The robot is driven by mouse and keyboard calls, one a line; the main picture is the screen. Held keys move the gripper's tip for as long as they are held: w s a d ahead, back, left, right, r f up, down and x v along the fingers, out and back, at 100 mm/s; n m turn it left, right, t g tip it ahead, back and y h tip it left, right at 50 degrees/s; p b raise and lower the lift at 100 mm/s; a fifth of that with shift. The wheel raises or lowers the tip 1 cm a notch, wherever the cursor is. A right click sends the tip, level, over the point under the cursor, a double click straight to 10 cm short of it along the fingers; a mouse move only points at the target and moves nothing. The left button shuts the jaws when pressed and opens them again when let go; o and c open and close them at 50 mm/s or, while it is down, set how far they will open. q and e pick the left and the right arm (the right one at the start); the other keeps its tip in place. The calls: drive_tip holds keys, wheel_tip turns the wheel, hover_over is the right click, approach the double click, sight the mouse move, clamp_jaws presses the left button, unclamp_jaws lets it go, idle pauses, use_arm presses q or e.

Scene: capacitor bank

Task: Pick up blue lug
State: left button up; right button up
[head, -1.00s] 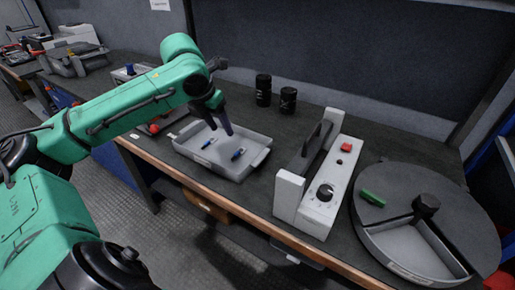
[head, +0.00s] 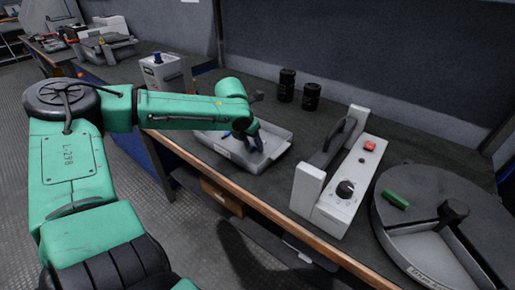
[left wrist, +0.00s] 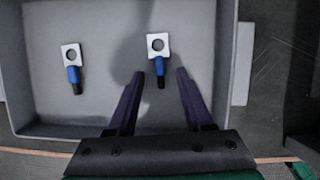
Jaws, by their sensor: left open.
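Two blue lugs with flat silver ring ends and dark tips lie in a grey tray (head: 278,152). In the left wrist view, one blue lug (left wrist: 159,66) lies ahead of and between the fingertips, and the other blue lug (left wrist: 74,75) lies to the left, clear of the fingers. My left gripper (left wrist: 160,76) is open and empty, pointing down over the tray. My right gripper is not in view.
The tray's walls (left wrist: 229,60) stand close around the gripper. Right of the tray are a white device with a handle (head: 335,178) and a round divided carousel (head: 420,200) bearing a green piece (head: 396,200). Two black cylinders (head: 287,85) stand behind.

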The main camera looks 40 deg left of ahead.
use_arm(q)
drive_tip(key=shift+s+r, duration=0.1)
clamp_jaws()
